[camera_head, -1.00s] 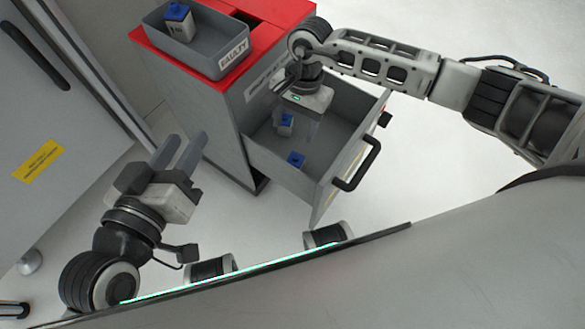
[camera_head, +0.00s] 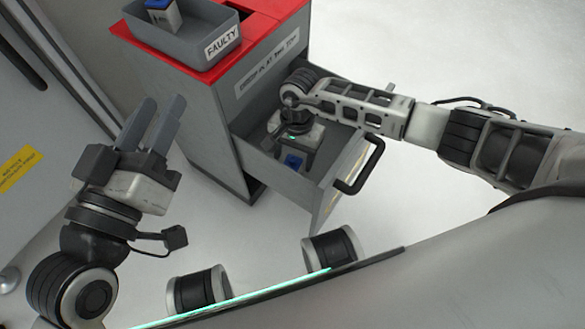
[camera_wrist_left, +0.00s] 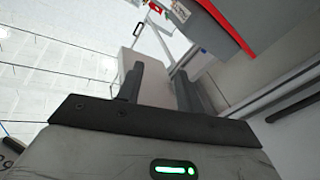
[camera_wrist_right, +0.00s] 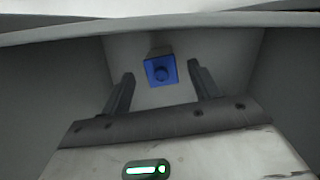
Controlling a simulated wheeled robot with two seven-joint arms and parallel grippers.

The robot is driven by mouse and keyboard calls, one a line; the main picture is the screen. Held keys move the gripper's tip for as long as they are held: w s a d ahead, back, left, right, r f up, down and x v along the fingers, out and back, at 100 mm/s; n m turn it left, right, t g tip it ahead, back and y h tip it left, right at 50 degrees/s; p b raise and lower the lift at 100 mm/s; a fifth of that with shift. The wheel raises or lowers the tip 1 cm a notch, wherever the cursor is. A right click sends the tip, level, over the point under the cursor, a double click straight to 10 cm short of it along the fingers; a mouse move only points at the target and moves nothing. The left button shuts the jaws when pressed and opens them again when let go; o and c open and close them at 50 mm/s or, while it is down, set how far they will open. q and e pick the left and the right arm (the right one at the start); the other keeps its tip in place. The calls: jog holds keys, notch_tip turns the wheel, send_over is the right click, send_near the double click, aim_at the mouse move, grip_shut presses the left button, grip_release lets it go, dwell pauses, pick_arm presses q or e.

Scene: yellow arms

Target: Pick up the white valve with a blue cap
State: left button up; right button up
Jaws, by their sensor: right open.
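A white valve with a blue cap (camera_head: 293,161) sits in the open drawer (camera_head: 326,205); the right wrist view shows its cap (camera_wrist_right: 161,70) from above, ahead of and between the fingertips. My right gripper (camera_head: 296,160) is down inside the drawer, open, its fingers apart on both sides of the cap in the right wrist view (camera_wrist_right: 161,82). I cannot tell if they touch the valve. The second valve seen earlier in the drawer is not visible now. My left gripper (camera_head: 161,103) is open and empty, left of the cabinet; its fingers also show in the left wrist view (camera_wrist_left: 155,78).
A grey bin labelled FAULTY (camera_head: 190,42) holds another blue-capped valve (camera_head: 163,14) on the red cabinet top (camera_head: 268,45). The drawer walls and black handle (camera_head: 360,168) are close around my right arm. A grey door (camera_head: 35,120) stands at left.

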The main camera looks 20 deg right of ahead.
aim_at(292, 166)
notch_tip(292, 166, down, 4)
jog(key=shift+a+f+b, duration=0.1)
jog(key=shift+b, duration=0.85)
jog(key=shift+f, duration=0.2)
pick_arm(q)
jog(key=r+m, duration=0.1)
jog(key=r+m+t+h, duration=0.1)
jog(key=w+r+m+t+h, duration=0.1)
jog(key=r, duration=0.1)
jog(key=shift+a+r, duration=0.1)
jog(key=shift+a, duration=0.1)
pick_arm(e)
jog(key=c, duration=1.1)
